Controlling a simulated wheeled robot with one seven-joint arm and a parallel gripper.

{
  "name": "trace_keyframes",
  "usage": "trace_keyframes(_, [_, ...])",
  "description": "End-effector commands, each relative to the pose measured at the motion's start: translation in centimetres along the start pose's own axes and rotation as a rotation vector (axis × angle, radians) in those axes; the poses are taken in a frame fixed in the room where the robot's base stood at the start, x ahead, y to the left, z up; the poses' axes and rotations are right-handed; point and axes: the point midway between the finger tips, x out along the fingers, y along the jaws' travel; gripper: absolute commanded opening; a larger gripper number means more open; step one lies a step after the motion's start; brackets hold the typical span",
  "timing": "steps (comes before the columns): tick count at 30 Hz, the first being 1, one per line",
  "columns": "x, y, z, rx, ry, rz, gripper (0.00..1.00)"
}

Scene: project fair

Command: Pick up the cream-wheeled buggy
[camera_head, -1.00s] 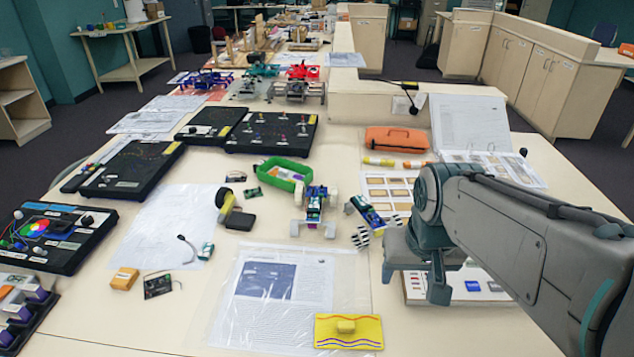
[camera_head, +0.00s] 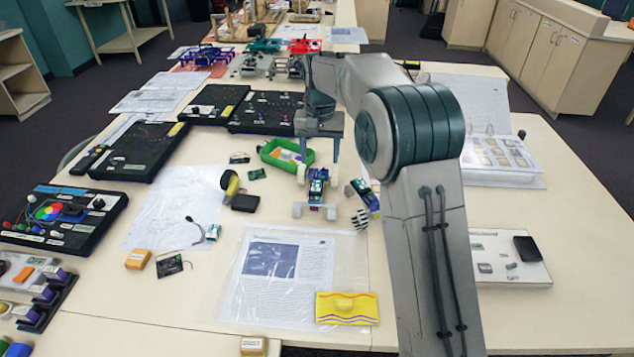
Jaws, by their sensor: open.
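The cream-wheeled buggy (camera_head: 316,188) stands on the table in the middle of the head view, with a blue body, a green board and pale wheels. My gripper (camera_head: 319,161) is over the buggy's far part, with its two fingers pointing down and spread apart. The fingers are open and nothing shows held between them. The fingertips overlap the buggy's far end in the picture. I cannot tell whether they touch it or are still above it.
A second blue buggy (camera_head: 366,198) with striped wheels stands close on the right. A green tray (camera_head: 272,158) is just behind on the left. A plastic-sleeved sheet (camera_head: 230,300) lies in front.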

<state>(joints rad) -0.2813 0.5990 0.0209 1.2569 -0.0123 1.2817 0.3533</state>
Motion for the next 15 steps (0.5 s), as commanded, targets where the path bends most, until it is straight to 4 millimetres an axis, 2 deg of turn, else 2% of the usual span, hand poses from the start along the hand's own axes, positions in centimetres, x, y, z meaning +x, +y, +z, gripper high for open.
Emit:
trace_keyframes(5, [1.8, -0.5, -0.3, 0.0, -0.009, 0.003, 0.6])
trace_keyframes(12, [6.4, -0.5, -0.2, 0.0, -0.009, 0.003, 0.6])
trace_keyframes(15, [7.8, -0.5, -0.3, 0.0, -0.006, 0.002, 0.6])
